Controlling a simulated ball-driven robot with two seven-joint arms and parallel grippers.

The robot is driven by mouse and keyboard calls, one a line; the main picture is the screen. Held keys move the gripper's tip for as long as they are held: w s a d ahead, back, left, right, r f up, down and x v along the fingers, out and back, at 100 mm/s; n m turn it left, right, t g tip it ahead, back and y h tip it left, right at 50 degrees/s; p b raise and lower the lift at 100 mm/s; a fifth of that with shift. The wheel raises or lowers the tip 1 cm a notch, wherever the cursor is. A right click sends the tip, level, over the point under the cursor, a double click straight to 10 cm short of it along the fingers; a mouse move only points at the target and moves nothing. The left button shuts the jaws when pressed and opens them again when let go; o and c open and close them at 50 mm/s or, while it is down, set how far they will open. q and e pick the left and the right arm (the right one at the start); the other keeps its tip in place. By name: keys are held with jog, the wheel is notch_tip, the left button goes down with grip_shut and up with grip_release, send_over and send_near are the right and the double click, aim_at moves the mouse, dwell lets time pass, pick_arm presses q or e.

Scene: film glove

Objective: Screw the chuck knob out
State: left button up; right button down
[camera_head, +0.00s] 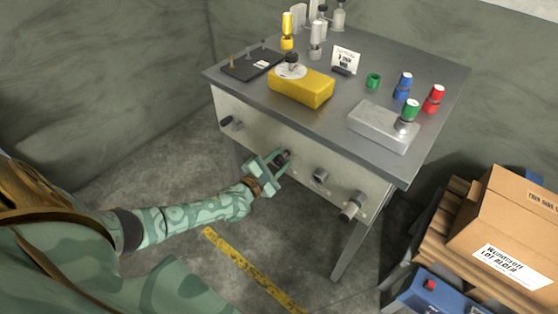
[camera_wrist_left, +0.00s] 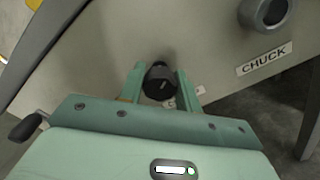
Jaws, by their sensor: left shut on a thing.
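A dark round knob (camera_head: 281,158) sits on the pale front panel (camera_head: 252,127) of the metal bench. It also shows in the left wrist view (camera_wrist_left: 161,84), between the fingers. My left gripper (camera_head: 275,165), pale green, is shut on this knob, with one finger on each side. A label beside the held knob is mostly hidden by a finger. A "CHUCK" label (camera_wrist_left: 264,58) shows in the left wrist view, by a grey round hollow fitting (camera_head: 320,176) to the right of the held knob. My right gripper is not in view.
A dark-handled lever (camera_head: 231,124) is left of the held knob, and a larger grey fitting (camera_head: 352,206) is at the panel's right. A yellow block (camera_head: 302,88) and several coloured bottles stand on the bench top (camera_head: 340,90). A cardboard box (camera_head: 510,215) stands at right.

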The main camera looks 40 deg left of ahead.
pick_arm(q)
jog(key=shift+w+r, duration=0.1)
jog(key=o, duration=1)
jog(key=shift+w, duration=0.1)
jog(key=shift+c, duration=0.2)
jog(key=s+a+p, duration=0.1)
jog(key=s+p, duration=0.2)
jog(key=s, duration=1.3)
jog(key=shift+s, duration=0.2)
jog(key=shift+a+f, duration=0.1)
jog(key=shift+f, duration=0.1)
